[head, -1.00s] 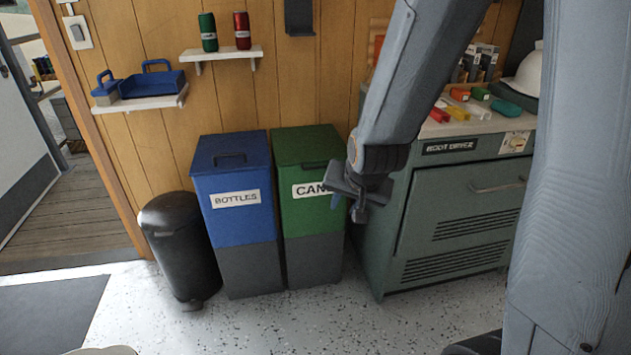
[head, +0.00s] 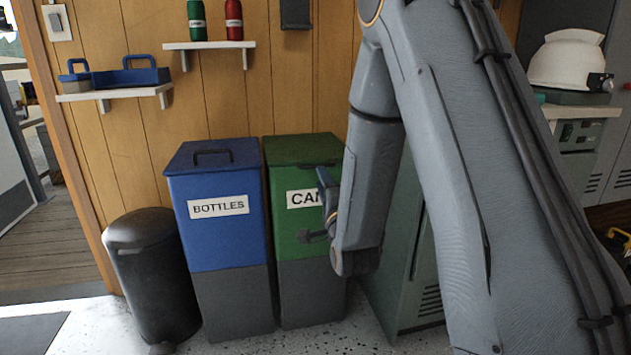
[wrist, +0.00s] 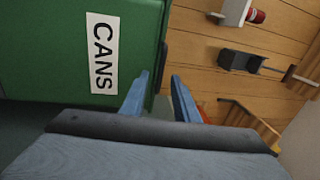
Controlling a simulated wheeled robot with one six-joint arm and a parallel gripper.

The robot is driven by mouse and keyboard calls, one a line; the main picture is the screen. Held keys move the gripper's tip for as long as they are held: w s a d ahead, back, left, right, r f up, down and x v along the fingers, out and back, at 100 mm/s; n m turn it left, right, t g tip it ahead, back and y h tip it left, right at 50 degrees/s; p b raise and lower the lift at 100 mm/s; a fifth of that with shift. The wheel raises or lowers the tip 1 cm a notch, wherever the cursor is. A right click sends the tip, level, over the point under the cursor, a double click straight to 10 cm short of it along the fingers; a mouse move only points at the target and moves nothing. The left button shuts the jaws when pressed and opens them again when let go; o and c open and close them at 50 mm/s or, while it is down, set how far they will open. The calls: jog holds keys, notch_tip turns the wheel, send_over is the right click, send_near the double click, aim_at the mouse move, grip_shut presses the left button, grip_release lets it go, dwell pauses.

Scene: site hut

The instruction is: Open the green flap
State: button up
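The green flap (head: 298,149) is the top of the green bin (head: 290,240) labelled CANS, and it lies shut. My gripper (head: 318,212) is in front of the bin's upper right front, partly covering the label. In the wrist view the bin's front (wrist: 50,45) appears turned sideways, with the flap's dark edge (wrist: 161,50) on the right. My gripper's two blue fingers (wrist: 160,97) are apart with nothing between them, just short of that edge in the picture. I cannot tell whether they touch the bin. My arm hides the bin's right side.
A blue bin (head: 225,290) labelled BOTTLES stands close on the left, with a black pedal bin (head: 150,270) beyond it. A green-grey cabinet (head: 385,290) stands to the right, partly behind my arm. Wall shelves (head: 210,45) hang above the bins.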

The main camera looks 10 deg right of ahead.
jog(key=shift+w+r+b, duration=0.25)
jog(key=shift+w+b, duration=0.05)
jog(key=shift+w, duration=1)
jog(key=shift+w+r+b, duration=0.2)
jog(key=shift+w+b, duration=0.1)
jog(key=shift+w, duration=0.95)
jog(key=shift+w+r+b, duration=0.25)
jog(key=shift+w+b, duration=0.05)
jog(key=shift+w, duration=1)
grip_shut()
